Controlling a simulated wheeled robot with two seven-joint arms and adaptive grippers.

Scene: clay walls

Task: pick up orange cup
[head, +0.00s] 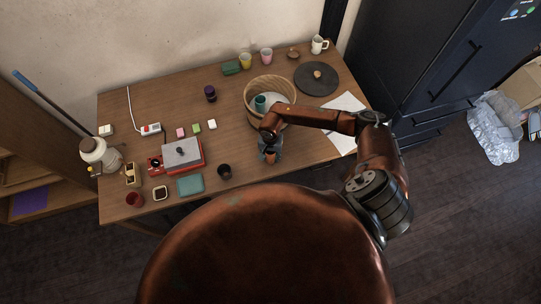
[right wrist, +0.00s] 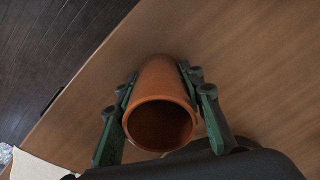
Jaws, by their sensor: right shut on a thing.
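The orange cup (right wrist: 160,85) fills the middle of the right wrist view, its open mouth facing the camera. My right gripper (right wrist: 157,95) has a green-edged finger on each side of the cup and is shut on it. In the head view the right gripper (head: 270,150) is over the front part of the table, right of the middle, with the orange cup (head: 271,157) small and partly hidden in it. Whether the cup touches the table cannot be told. My left gripper is not in view.
A wooden tub (head: 287,87) with a teal item stands just behind the right gripper. A dark cup (head: 224,171) is to its left. White paper (head: 343,139) lies to the right under my arm. A red-and-grey device (head: 181,154) stands further left. A dark round board (head: 316,86) lies behind.

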